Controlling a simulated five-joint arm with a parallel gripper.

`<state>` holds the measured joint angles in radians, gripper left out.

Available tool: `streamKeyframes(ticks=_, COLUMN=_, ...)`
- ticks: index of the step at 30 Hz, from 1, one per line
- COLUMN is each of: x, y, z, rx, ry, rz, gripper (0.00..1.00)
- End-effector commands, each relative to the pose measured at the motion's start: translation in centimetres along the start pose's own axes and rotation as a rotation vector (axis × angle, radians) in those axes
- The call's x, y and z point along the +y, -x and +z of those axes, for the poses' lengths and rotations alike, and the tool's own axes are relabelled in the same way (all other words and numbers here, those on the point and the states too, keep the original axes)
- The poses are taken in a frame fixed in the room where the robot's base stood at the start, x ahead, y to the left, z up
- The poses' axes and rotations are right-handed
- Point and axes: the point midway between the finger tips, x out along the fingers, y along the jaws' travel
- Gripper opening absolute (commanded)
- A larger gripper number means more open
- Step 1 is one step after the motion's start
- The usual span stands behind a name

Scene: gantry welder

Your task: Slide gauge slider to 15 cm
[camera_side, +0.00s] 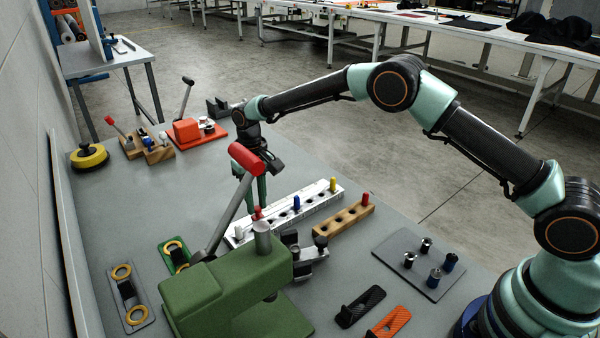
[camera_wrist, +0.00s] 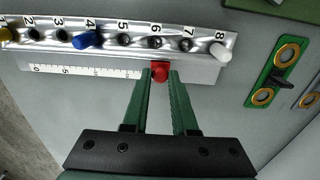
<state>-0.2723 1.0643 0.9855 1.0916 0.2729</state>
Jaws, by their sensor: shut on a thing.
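The gauge slider's red knob (camera_wrist: 160,70) is between my fingertips (camera_wrist: 160,76) in the wrist view, and my gripper is shut on it. The knob sits on the white ruled gauge strip (camera_wrist: 95,71), past the printed marks I can see. The strip's zero end is at the left of the wrist view; my fingers partly cover its right part. In the side view my gripper (camera_side: 258,190) reaches down to the red knob (camera_side: 257,212) beside the metal rail. I cannot read the exact value at the slider.
A numbered metal rail (camera_wrist: 188,37) runs alongside the strip, with yellow, blue (camera_wrist: 87,41) and white (camera_wrist: 219,49) pegs. A green press (camera_side: 225,290) with a red-handled lever (camera_side: 248,160) stands close in front. A wooden block (camera_side: 343,220) and grey plate (camera_side: 412,275) lie right.

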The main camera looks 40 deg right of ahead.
Motion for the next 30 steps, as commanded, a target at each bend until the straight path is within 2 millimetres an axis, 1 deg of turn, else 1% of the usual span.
streamKeyframes(ticks=23, x=0.0, y=0.1, z=0.0, rx=0.000, ry=0.000, rz=0.000, gripper=0.00)
streamKeyframes(ticks=26, x=0.6, y=0.2, z=0.0, rx=-0.001, ry=-0.001, rz=0.000, gripper=0.00)
streamKeyframes(ticks=30, x=2.9, y=0.2, z=-0.1, rx=-0.001, ry=-0.004, rz=0.000, gripper=0.00)
